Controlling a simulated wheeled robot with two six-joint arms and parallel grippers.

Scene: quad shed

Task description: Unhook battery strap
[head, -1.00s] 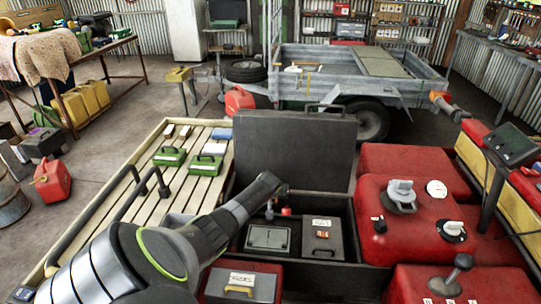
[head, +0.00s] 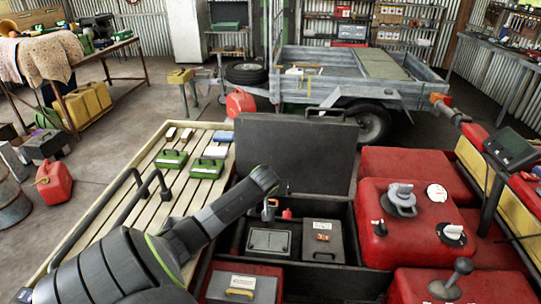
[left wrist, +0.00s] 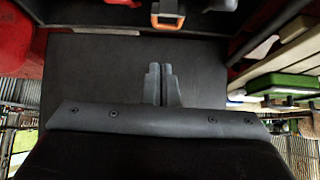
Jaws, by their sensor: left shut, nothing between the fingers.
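The dark battery (head: 322,242) with a white label and a small orange mark stands in the open black box. To its left, a grey upright piece with orange on it (head: 268,211), possibly the strap's hook, rises at the box's back. In the left wrist view an orange loop on a grey piece (left wrist: 168,22) shows at the top edge, beyond my fingertips. I cannot tell whether the strap is hooked. My left gripper (left wrist: 164,70) is shut and empty, apart from the loop, in front of a dark panel. In the head view its fingers are largely hidden by my arm. My right gripper is not in view.
The raised black lid (head: 300,150) stands behind the box. A red knob (head: 287,214) and a grey framed unit (head: 268,241) are close by. Red bodywork (head: 410,220) fills the right. A slatted rack (head: 150,185) with small green cases is at the left.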

